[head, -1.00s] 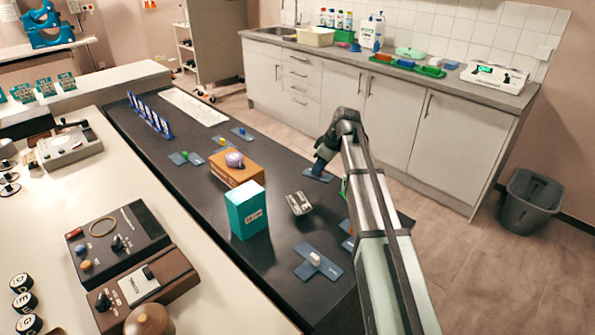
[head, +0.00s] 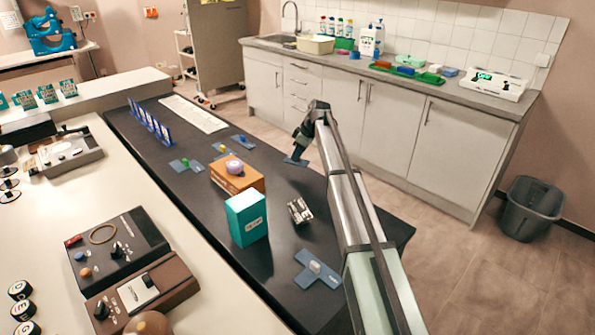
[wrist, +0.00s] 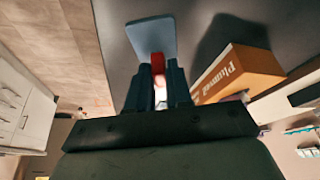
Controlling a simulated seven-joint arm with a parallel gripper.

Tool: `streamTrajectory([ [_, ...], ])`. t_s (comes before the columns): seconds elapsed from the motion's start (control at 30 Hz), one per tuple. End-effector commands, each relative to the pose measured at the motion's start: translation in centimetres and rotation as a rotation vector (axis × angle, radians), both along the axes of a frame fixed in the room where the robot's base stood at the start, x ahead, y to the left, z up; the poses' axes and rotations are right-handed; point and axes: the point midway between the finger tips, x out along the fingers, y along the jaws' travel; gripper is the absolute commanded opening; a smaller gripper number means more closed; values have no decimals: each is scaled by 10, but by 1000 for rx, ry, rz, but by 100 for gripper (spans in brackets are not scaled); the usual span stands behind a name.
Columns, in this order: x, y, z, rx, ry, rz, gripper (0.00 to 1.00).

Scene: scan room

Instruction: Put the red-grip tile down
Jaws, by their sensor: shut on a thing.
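The red-grip tile is a flat blue-grey plate (wrist: 152,38) with a red grip (wrist: 157,62). My gripper (wrist: 158,84) is shut on the red grip in the wrist view. In the head view my gripper (head: 299,150) holds the tile (head: 296,162) over the far edge side of the black bench (head: 185,205). A dark shadow lies apart from the plate in the wrist view, so the tile appears to be above the surface. The red grip is hidden in the head view.
A brown box (head: 250,181) with a purple-topped item stands left of my gripper. A teal box (head: 246,220) and a small white-and-black object (head: 300,210) stand nearer. Tiles with green (head: 185,164), blue (head: 243,140) and white (head: 316,269) grips lie on the bench.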

Motion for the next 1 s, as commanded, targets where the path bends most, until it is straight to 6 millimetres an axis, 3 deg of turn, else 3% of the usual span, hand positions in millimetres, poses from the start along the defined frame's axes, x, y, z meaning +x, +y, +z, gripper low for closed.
streamTrajectory([
  [0.13,0,0,-24,0,0,-1,0],
  [0.57,0,0,-65,0,1,0,0],
  [1.0,0,0,-71,1,-1,0,0],
])
